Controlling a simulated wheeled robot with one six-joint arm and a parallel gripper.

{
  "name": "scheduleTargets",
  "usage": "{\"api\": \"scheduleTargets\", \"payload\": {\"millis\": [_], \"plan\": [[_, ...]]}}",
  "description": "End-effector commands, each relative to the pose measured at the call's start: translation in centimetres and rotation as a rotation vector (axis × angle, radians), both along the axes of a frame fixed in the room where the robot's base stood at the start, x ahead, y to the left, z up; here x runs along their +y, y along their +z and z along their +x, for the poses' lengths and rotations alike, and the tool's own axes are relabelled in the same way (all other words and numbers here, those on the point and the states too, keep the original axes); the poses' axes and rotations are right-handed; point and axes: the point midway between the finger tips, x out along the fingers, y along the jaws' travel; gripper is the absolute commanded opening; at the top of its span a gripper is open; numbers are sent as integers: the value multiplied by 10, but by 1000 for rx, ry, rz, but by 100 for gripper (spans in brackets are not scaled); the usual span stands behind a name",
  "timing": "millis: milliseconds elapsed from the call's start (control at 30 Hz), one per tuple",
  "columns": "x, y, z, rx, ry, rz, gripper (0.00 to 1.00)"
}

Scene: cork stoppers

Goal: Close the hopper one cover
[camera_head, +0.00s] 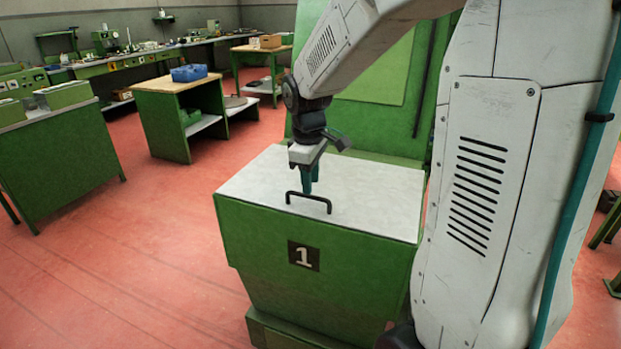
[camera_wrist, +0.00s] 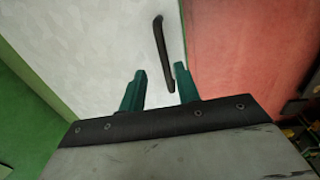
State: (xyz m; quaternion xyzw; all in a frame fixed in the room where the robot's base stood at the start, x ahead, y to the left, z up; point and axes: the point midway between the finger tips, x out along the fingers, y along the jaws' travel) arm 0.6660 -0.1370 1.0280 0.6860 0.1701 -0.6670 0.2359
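The green hopper (camera_head: 262,246) bears a "1" plate (camera_head: 304,256) on its front. Its pale grey cover (camera_head: 366,200) lies flat across the top, and I see no gap at the edges in view. A black bar handle (camera_head: 308,199) stands on the cover near the front edge. My gripper (camera_head: 309,190) points down just behind the handle. In the wrist view its two teal fingers (camera_wrist: 158,80) are spread apart with nothing held. The handle (camera_wrist: 163,52) runs beyond and between the fingertips there, nearer the right finger. I cannot tell whether they touch.
A taller green panel (camera_head: 385,80) rises behind the hopper. A green workbench (camera_head: 178,110) with a blue bin (camera_head: 189,73) stands at the back left. A green cabinet (camera_head: 62,160) stands at far left. The red floor (camera_head: 150,255) left of the hopper is clear.

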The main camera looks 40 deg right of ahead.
Motion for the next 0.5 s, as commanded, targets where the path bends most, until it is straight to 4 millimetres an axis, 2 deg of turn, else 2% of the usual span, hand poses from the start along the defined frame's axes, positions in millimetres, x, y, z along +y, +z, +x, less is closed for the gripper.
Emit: {"api": "scheduleTargets", "payload": {"millis": [300, 500], "plan": [[4, 49, -2, -6, 0, -1, 32], [6, 72, -3, -3, 0, -1, 32]]}}
